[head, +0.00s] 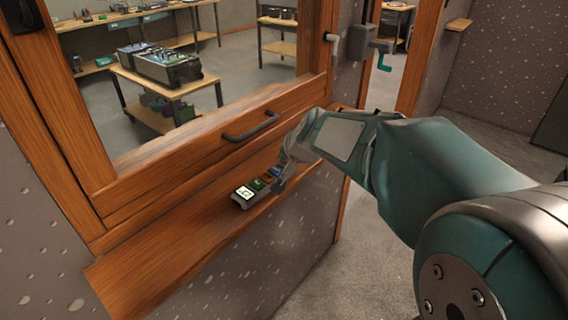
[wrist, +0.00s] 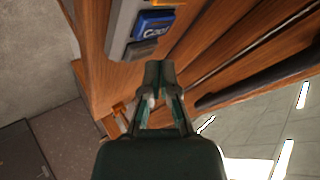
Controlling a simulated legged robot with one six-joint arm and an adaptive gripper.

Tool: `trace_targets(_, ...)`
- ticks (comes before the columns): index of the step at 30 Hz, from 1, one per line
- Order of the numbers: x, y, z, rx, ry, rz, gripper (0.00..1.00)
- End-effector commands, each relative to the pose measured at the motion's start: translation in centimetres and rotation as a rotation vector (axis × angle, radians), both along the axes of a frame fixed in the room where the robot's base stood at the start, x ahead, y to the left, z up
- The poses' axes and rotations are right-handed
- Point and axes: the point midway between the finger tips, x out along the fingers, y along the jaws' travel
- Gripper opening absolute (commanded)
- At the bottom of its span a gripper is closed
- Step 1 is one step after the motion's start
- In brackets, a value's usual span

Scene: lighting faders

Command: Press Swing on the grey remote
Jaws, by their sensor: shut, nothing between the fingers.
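The grey remote (head: 238,204) lies on the wooden shelf, with a white screen and a row of coloured buttons. In the wrist view the end of the remote (wrist: 122,28) is at the top. It shows a blue button (wrist: 153,25) that seems to read "Cool" and a dark grey button (wrist: 141,50) at the end. I cannot read "Swing" on any button. My gripper (head: 284,182) is shut and empty at the remote's far end. In the wrist view its fingertips (wrist: 153,73) are close beside the dark button; I cannot tell if they touch.
The wooden shelf (head: 165,250) juts out below a window frame. A dark handle (head: 250,127) sits on the drawer-like front above the remote. The shelf's left part is clear.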

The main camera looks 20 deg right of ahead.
Motion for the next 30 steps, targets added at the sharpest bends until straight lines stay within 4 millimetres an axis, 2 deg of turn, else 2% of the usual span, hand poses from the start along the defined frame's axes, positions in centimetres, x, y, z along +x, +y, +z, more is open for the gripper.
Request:
trace_targets(12, 0.0, 0.0, 0.6, 0.0, -0.002, -0.001, 0.0)
trace_targets(30, 0.0, 0.0, 5.3, -0.001, -0.002, 0.0, 0.0)
